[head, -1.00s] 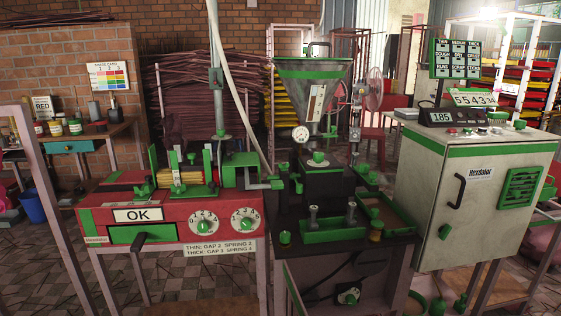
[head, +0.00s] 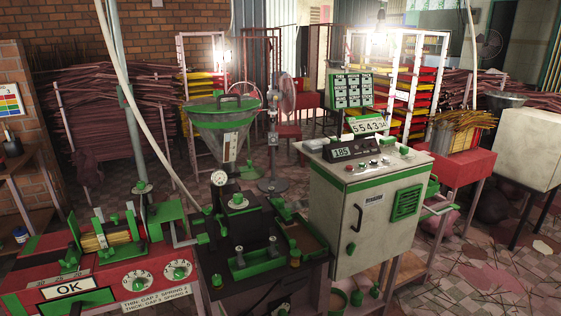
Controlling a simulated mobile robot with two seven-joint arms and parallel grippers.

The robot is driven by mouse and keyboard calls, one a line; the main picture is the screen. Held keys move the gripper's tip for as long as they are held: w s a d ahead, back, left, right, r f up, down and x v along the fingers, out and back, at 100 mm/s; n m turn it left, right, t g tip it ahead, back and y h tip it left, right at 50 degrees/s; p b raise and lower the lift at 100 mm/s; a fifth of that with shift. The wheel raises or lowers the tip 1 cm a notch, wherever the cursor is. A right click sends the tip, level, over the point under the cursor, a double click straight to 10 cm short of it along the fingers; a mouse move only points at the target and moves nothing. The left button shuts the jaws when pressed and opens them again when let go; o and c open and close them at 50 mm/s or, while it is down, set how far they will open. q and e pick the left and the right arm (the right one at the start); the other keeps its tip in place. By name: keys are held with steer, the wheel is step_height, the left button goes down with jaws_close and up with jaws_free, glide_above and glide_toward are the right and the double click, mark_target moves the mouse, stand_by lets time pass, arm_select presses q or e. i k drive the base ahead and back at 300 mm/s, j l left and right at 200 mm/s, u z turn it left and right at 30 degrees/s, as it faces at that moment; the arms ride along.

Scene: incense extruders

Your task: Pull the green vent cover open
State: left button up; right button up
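The green vent cover (head: 406,203) is a slatted square panel on the right side of the front of the white control cabinet (head: 340,232). It lies flat against the cabinet face and looks shut. A black door handle (head: 356,218) is to its left on the same face. Neither of my grippers shows in the head view.
The black extruder table (head: 225,292) with its hopper (head: 222,130) stands left of the cabinet. The red machine (head: 135,265) is further left. A red stand (head: 465,165) holding incense sticks is behind right. Tiled floor (head: 470,265) is open at the right front.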

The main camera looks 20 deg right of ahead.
mark_target(403, 209)
steer(key=z, duration=1.4)
